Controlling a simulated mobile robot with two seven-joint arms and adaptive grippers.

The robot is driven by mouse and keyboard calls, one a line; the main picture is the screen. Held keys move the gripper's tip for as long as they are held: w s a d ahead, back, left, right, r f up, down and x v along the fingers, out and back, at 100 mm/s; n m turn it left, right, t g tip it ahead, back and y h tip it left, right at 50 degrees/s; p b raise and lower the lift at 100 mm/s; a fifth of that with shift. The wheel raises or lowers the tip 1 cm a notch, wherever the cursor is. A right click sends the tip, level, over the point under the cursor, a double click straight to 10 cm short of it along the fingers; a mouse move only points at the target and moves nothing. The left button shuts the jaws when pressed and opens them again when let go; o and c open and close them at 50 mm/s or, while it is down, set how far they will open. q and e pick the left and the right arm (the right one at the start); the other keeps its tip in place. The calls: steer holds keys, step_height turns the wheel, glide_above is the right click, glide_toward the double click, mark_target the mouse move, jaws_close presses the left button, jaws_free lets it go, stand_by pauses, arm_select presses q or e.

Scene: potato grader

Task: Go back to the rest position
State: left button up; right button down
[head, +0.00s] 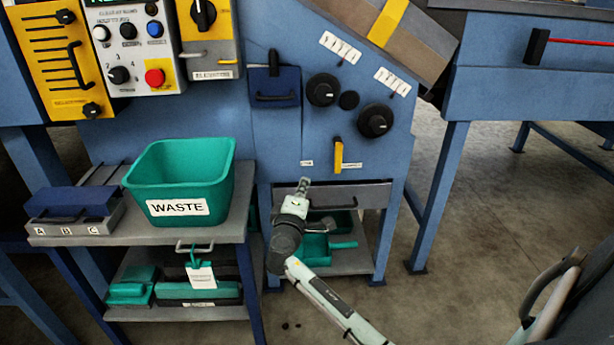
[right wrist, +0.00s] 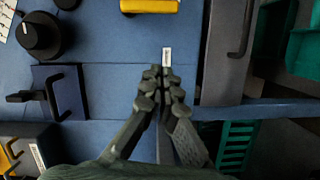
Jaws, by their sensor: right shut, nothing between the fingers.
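My right gripper (head: 304,183) is in front of the blue machine (head: 225,115), near the grey drawer front (head: 372,195) below the yellow lever (head: 338,156). Its arm reaches up from the bottom of the head view. In the right wrist view the fingers of my right gripper (right wrist: 161,72) are together with nothing between them. They point at the blue panel, close to a small white label (right wrist: 166,56). Whether they touch the panel I cannot tell. My left gripper is in neither view.
A green WASTE bin (head: 180,180) stands on a grey shelf (head: 120,233) left of my right arm. A green scoop (head: 316,247) lies below the drawer. Black knobs (head: 375,120) stick out of the panel. Open floor (head: 480,240) lies to the right.

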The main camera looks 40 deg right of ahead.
steer(key=shift+s+a, duration=0.5)
